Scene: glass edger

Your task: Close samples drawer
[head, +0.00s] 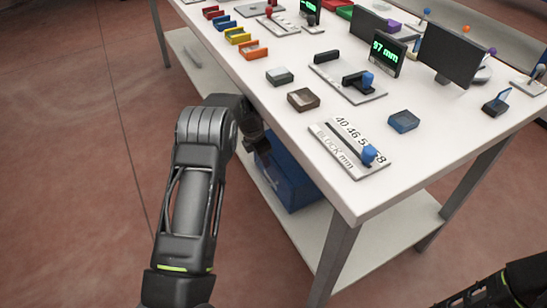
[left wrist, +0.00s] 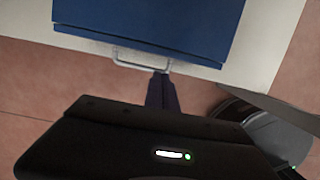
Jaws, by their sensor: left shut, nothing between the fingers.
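The blue samples drawer unit (head: 288,182) sits on the lower shelf under the bench. In the left wrist view its blue face (left wrist: 140,12) fills the top, with a thin edge strip along its lower side and a pale bar handle (left wrist: 128,66). How far the drawer stands open I cannot tell. My left gripper (head: 262,148) is beside the unit, below the bench edge, and partly hidden by my own arm. In the left wrist view its fingers (left wrist: 162,88) are together and empty, their tips close to the handle. Whether they touch it is unclear. My right gripper is not visible.
The white bench top (head: 330,205) overhangs the unit, and a bench leg (head: 333,258) stands to its right. A block gauge plate (head: 350,148), a brown block (head: 303,99) and a blue block (head: 403,121) lie on top. The floor at left is clear.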

